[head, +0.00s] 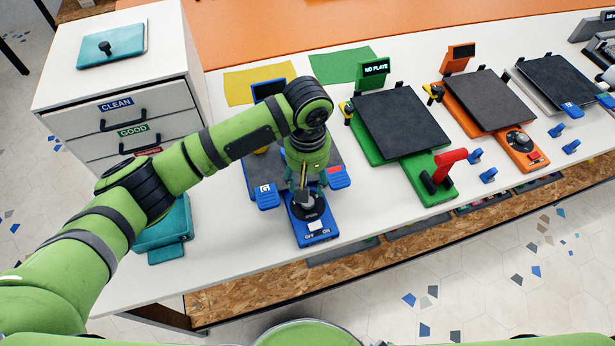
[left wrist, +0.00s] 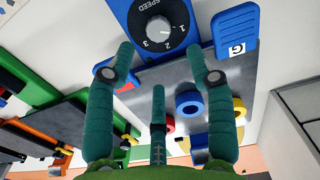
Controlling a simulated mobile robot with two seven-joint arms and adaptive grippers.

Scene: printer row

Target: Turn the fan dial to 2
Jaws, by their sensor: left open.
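The fan dial is a round black knob with a grey centre on the blue printer's front panel, marked SPEED with 1, 2 and 3. In the left wrist view the dial (left wrist: 157,29) is at the top centre, just beyond my fingertips; I cannot tell which number it points to. My left gripper (left wrist: 158,48) is open with its fingers spread and nothing between them. In the head view the left gripper (head: 305,186) hangs over the blue panel (head: 318,234) and partly hides the dial (head: 308,208). My right gripper is not in view.
A white OFF/ON switch (head: 316,226) is just in front of the dial. Blue tabs (head: 267,197) flank the blue printer. A green printer (head: 430,190) with a red lever (head: 450,160) stands to the right, then an orange one (head: 520,152). A white drawer cabinet (head: 130,75) stands left.

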